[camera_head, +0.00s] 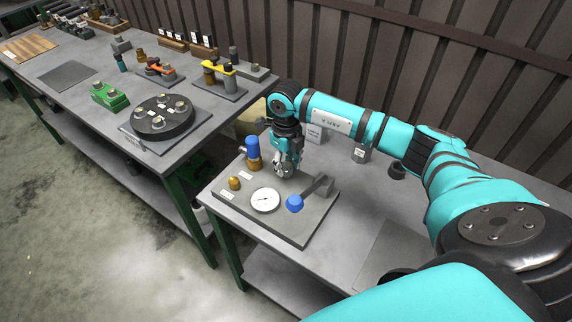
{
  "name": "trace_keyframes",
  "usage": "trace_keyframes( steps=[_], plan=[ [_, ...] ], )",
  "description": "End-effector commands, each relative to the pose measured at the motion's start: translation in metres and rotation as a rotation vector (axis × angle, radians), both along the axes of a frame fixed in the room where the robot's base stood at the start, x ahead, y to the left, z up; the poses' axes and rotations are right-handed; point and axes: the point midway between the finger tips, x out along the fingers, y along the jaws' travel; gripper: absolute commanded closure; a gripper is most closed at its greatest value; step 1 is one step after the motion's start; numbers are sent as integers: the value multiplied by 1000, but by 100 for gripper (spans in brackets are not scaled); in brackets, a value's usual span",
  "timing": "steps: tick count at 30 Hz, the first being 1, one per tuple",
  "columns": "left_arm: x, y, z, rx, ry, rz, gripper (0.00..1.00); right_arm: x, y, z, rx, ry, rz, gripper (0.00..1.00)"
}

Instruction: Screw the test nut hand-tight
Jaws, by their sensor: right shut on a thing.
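A grey test board (300,232) lies on the near bench. It carries a white dial gauge (265,200), a small brass fitting (235,183), a blue-topped brass part (253,152) and a lever with a blue knob (295,203). My right gripper (286,170) points down at the board's back edge, between the blue-topped part and the lever. It is shut on a small grey piece, apparently the test nut, mostly hidden by the fingers. I cannot tell how it sits on its thread. My left gripper is not in view.
A second bench (205,122) at the left holds a black round flange (162,117), a green block (110,96) and yellow and orange clamp parts. Small labelled blocks stand behind my right arm. A ribbed wall closes off the back.

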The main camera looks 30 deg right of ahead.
Motion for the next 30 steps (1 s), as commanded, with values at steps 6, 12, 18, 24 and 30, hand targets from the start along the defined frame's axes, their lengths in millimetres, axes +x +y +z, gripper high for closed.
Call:
trace_keyframes(
  steps=[6, 12, 18, 24, 30],
  plan=[
    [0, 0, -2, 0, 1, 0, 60, 1, -1, 1, -1, -2, -49, 97],
    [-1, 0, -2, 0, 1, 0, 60, 1, -1, 2, 0, -3, -58, 97],
    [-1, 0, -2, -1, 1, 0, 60, 1, -1, 2, 0, -3, -57, 97],
    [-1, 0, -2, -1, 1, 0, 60, 1, -1, 1, 0, -3, -56, 43],
    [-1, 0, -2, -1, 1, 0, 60, 0, 0, 1, 0, -1, -54, 42]
  ],
)
